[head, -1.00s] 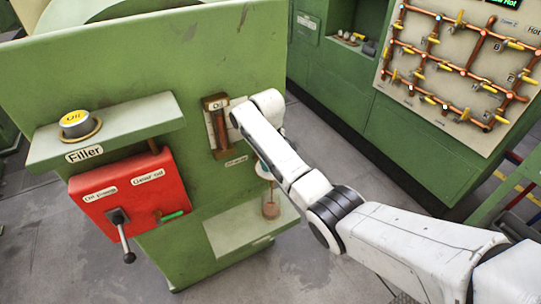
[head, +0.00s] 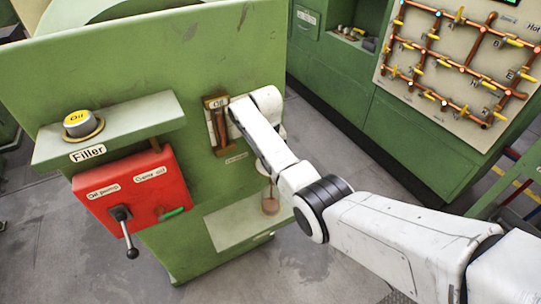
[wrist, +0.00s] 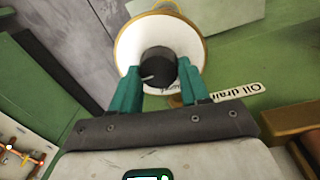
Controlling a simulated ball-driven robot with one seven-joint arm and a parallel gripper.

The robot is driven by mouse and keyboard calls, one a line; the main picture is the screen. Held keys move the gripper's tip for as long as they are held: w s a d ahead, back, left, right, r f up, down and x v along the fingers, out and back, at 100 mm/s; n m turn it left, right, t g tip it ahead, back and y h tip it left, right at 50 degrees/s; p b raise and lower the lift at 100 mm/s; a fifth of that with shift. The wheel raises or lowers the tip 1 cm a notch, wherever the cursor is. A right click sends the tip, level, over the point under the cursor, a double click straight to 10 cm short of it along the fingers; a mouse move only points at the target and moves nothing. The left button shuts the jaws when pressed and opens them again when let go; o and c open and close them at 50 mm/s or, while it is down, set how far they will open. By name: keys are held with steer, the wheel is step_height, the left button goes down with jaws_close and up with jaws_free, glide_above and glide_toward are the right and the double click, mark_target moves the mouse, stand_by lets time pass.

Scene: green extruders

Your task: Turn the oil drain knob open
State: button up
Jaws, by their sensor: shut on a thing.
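The oil drain knob (wrist: 157,66) is a round black knob with a pale pointer line, seen in the wrist view in front of a white round dish (wrist: 128,48) with a tan rim. My gripper (wrist: 160,77) has its teal fingers on both sides of the knob and is shut on it. The pointer line slants toward the lower left. The "Oil drain" label (wrist: 238,92) is to the right of the knob. In the head view, my arm hides the knob and the fingers; part of that label (head: 236,158) shows at the green panel.
A copper pipe board (head: 455,70) stands at the back right. Grey floor lies between.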

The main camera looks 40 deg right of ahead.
steer(key=shift+r, duration=0.1)
stand_by(0.3)
steer(key=o, duration=1.1)
steer(key=shift+c, duration=0.2)
step_height(320, 180, up, 11)
steer(key=b, duration=0.1)
steer(key=shift+w+a, duration=0.2)
steer(key=shift+a, duration=0.1)
steer(key=shift+f, duration=0.2)
steer(key=s+a+f+n, duration=0.2)
steer(key=s+a+f, duration=0.9)
steer(key=s+f, duration=0.45)
steer(key=s+a+n, duration=0.1)
steer(key=s+a, duration=0.2)
steer(key=s, duration=0.7)
steer(key=s+a+n+t, duration=0.1)
steer(key=s+a, duration=0.2)
steer(key=s, duration=0.8)
steer(key=shift+f+n+y, duration=0.3)
steer(key=shift+f+n, duration=0.05)
steer(key=shift+n, duration=0.05)
